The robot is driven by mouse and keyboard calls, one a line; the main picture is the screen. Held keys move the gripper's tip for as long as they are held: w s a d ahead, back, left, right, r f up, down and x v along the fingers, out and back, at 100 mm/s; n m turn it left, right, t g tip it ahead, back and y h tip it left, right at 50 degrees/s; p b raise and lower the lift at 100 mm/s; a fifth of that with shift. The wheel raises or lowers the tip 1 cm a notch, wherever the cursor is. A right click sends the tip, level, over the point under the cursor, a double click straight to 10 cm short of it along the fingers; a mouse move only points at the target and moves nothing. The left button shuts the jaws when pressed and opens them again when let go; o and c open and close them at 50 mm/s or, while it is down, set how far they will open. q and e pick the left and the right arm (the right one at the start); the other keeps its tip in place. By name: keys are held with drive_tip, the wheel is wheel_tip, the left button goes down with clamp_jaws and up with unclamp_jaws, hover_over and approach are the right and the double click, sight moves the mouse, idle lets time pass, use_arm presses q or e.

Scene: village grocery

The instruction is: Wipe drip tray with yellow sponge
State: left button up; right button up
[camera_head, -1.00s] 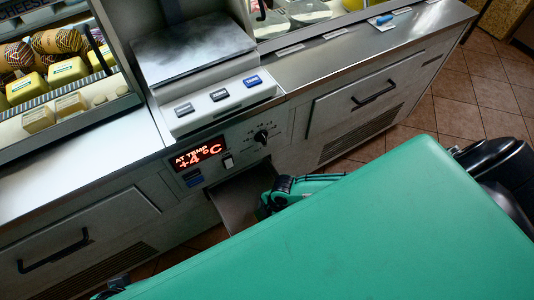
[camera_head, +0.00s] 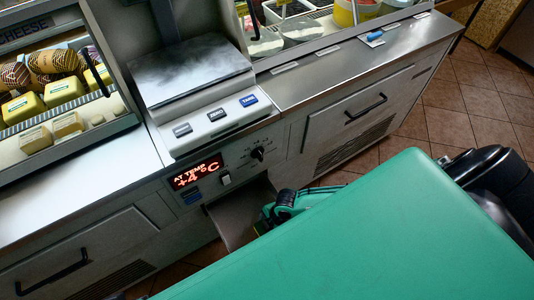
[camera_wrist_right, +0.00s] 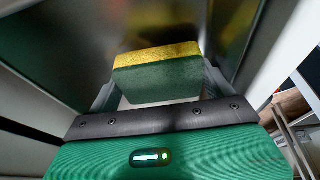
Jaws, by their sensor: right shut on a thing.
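The drip tray (camera_head: 236,213) is a grey metal tray sticking out from the front of the counter, below the red temperature display. In the right wrist view its dark shiny surface (camera_wrist_right: 90,48) lies beyond the sponge, with a yellowish reflection on it. The yellow sponge (camera_wrist_right: 157,56), with a dark green side, is held between the fingers of my right gripper (camera_wrist_right: 158,82). In the head view my right gripper (camera_head: 268,215) is at the right side of the tray, mostly hidden by my green arm, and the sponge is hidden. Whether the sponge touches the tray is unclear. My left gripper is not in view.
A scale (camera_head: 190,72) with several buttons stands on the counter above the tray. A cheese case (camera_head: 62,100) is at the left. Drawers with black handles (camera_head: 366,108) flank the tray. Tiled floor (camera_head: 440,125) is clear at the right.

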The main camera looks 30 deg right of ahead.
drive_tip(key=shift+s+d+f+g+b, duration=0.4)
drive_tip(key=shift+s+d+f, duration=0.4)
drive_tip(key=shift+d, duration=0.15)
drive_tip(key=shift+w+d+r, duration=0.1)
drive_tip(key=shift+w, duration=0.45)
drive_tip(key=shift+w+a+r+b, duration=0.15)
drive_tip(key=shift+w+b, duration=0.1)
drive_tip(key=shift+w, duration=0.5)
drive_tip(key=shift+w+a+r+b, duration=0.1)
drive_tip(key=shift+w+b, duration=0.1)
drive_tip(key=shift+w, duration=0.6)
drive_tip(key=shift+w+a+r+b, duration=0.15)
drive_tip(key=shift+w+b, duration=0.1)
drive_tip(key=shift+w, duration=0.5)
drive_tip(key=shift+w+a+f+b, duration=0.15)
drive_tip(key=shift+w+b, duration=0.3)
drive_tip(key=shift+w, duration=0.45)
drive_tip(key=shift+w+d+f+b, duration=0.15)
drive_tip(key=shift+w+b, duration=0.25)
drive_tip(key=shift+w, duration=0.45)
drive_tip(key=shift+a+r, duration=0.1)
drive_tip(key=shift+r, duration=0.1)
wheel_tip(320, 180, up, 6)
drive_tip(key=p, duration=0.5)
drive_tip(key=shift+p, duration=0.3)
